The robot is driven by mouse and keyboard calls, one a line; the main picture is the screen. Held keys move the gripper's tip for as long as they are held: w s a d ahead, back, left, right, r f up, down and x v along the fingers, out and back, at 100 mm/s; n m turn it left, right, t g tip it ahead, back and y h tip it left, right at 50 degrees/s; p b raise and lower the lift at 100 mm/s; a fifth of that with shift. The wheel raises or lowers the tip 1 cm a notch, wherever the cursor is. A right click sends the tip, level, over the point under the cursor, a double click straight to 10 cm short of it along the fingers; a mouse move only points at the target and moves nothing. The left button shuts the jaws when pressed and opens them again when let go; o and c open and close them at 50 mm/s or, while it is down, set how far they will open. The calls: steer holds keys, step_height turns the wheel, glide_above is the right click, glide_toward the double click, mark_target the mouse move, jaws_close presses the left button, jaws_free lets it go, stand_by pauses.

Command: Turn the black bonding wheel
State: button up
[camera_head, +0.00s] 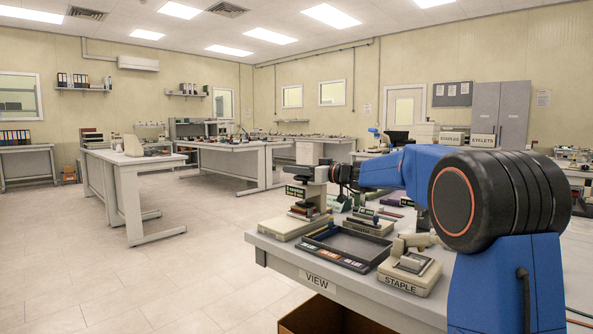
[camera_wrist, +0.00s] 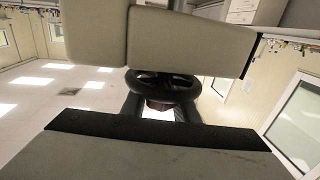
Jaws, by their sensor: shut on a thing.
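The black bonding wheel (camera_wrist: 163,86) shows in the middle of the wrist view, a spoked ring below a pale beige housing (camera_wrist: 185,40). My gripper (camera_wrist: 161,108) has one dark finger on each side of the wheel and is shut on it. The contact points are partly hidden. In the head view, my blue arm reaches left to a beige bench machine (camera_head: 308,190) with a small green display. My gripper (camera_head: 335,173) is at that machine's upper right side. The wheel cannot be made out clearly there.
The machine stands on a workbench marked VIEW (camera_head: 317,281). A black tray (camera_head: 345,247) with coloured pieces lies in front of it, and a STAPLE device (camera_head: 411,272) stands to the right. Other benches (camera_head: 135,185) are farther left, with open floor between.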

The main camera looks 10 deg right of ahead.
steer(key=n+g+y, duration=0.1)
steer(key=n+g, duration=0.1)
steer(key=s+n+g+y, duration=0.1)
steer(key=g+y, duration=0.1)
steer(key=g, duration=0.1)
steer(key=a+n+g+y, duration=0.1)
steer(key=n+g, duration=0.1)
steer(key=shift+s+n+y, duration=0.2)
steer(key=shift+n+y, duration=0.1)
steer(key=shift+s+n+g+y, duration=0.15)
steer(key=shift+s+n+g, duration=0.1)
steer(key=shift+n+g, duration=0.7)
steer(key=shift+s+n+g+y, duration=0.1)
steer(key=shift+s+n+g, duration=0.25)
steer(key=shift+g, duration=1.05)
steer(key=shift+s+n+g+y, duration=0.15)
steer(key=shift+n+g, duration=0.65)
steer(key=shift+g, duration=0.35)
steer(key=shift+s, duration=0.1)
steer(key=o, duration=1.1)
steer(key=shift+c, duration=0.2)
steer(key=shift+t, duration=0.3)
